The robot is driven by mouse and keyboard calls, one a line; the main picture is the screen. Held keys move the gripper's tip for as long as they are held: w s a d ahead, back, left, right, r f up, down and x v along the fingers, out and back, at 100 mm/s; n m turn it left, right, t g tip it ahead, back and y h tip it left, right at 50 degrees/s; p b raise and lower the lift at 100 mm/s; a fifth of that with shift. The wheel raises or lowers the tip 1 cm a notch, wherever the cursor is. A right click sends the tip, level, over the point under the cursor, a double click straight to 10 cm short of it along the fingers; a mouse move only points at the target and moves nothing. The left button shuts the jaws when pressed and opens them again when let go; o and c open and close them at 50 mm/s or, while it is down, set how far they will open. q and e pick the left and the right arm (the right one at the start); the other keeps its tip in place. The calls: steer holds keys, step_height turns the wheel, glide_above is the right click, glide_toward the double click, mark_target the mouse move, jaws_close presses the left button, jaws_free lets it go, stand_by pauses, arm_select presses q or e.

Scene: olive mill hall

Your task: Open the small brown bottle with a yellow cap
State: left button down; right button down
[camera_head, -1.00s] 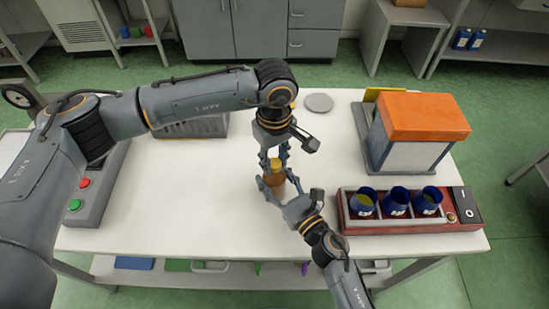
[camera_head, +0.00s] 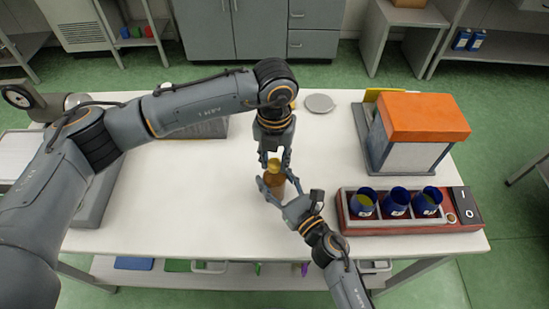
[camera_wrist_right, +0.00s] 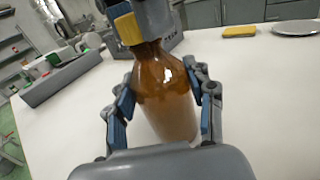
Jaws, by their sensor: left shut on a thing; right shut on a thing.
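The small brown bottle (camera_head: 274,184) stands upright near the middle of the white table, and it fills the centre of the right wrist view (camera_wrist_right: 165,95). Its yellow cap (camera_head: 274,165) is at the top of the neck and also shows, partly covered, in the right wrist view (camera_wrist_right: 129,28). My left gripper (camera_head: 275,161) points down from above and is shut on the cap. My right gripper (camera_head: 279,188) comes from the front right and is shut on the bottle's body, one finger on each side (camera_wrist_right: 165,95). I cannot tell whether the cap has loosened.
A red rack (camera_head: 400,227) with several dark blue cups stands right of the bottle. Behind it is an orange-topped box (camera_head: 420,118). A grey disc (camera_head: 320,103) lies at the back.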

mark_target(275, 163)
arm_select(q)
steer(key=n, duration=0.2)
steer(key=shift+n, duration=0.3)
arm_select(e)
steer(key=shift+f, duration=0.1)
arm_select(q)
steer(key=shift+r, duration=0.1)
steer(key=shift+r, duration=1)
steer(key=shift+r, duration=2)
arm_select(e)
steer(key=shift+c, duration=2.1)
jaws_free()
